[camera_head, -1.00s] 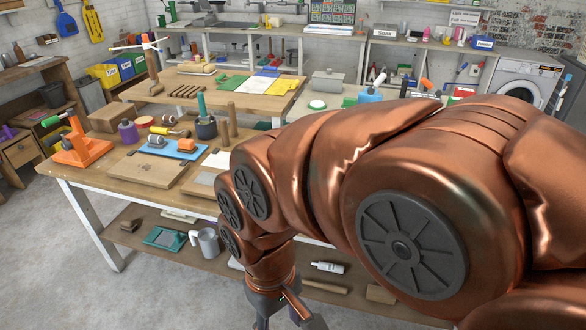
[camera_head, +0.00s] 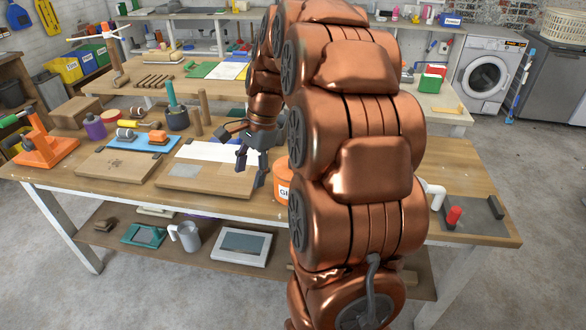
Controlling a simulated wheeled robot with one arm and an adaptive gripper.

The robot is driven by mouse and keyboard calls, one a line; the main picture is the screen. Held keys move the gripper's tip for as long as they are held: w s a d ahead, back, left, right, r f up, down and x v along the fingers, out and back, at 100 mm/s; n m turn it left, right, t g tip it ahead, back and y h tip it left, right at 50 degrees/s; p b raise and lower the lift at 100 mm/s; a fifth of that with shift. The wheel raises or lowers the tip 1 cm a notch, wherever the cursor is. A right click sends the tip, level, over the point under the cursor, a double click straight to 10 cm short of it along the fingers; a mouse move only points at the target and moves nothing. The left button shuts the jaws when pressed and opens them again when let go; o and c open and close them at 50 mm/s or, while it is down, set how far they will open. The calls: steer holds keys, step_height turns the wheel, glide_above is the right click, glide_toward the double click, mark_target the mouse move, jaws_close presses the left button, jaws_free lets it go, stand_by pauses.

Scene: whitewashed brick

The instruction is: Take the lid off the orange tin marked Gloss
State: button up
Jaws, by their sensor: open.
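The orange tin (camera_head: 283,182) stands on the near workbench, mostly hidden behind my copper arm. Only its left side shows, with the start of a white label reading "Gl". Its top and lid are hidden or too small to make out. My gripper (camera_head: 248,172) is open and empty, with its dark fingers pointing down just left of the tin, above the right part of a wooden board. I cannot tell whether a finger touches the tin.
The near workbench (camera_head: 480,222) holds wooden boards (camera_head: 180,177), a blue tray (camera_head: 148,139) with rollers, an orange stand (camera_head: 42,150) and a purple tin (camera_head: 95,128). At its right end lies a dark tray (camera_head: 467,222) with a red-topped item. The bench's right part looks fairly clear.

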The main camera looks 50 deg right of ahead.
steer(key=w+d+f+m+t, duration=0.15)
steer(key=d+m, duration=0.35)
steer(key=d, duration=0.6)
steer(key=w+d+f+m+t, duration=0.15)
steer(key=d+m, duration=0.35)
steer(key=d, duration=0.6)
steer(key=shift+p+x, duration=0.95)
steer(key=shift+x, duration=3.05)
steer(key=shift+s+d, duration=0.1)
steer(key=shift+s, duration=0.1)
steer(key=shift+c, duration=0.4)
jaws_close()
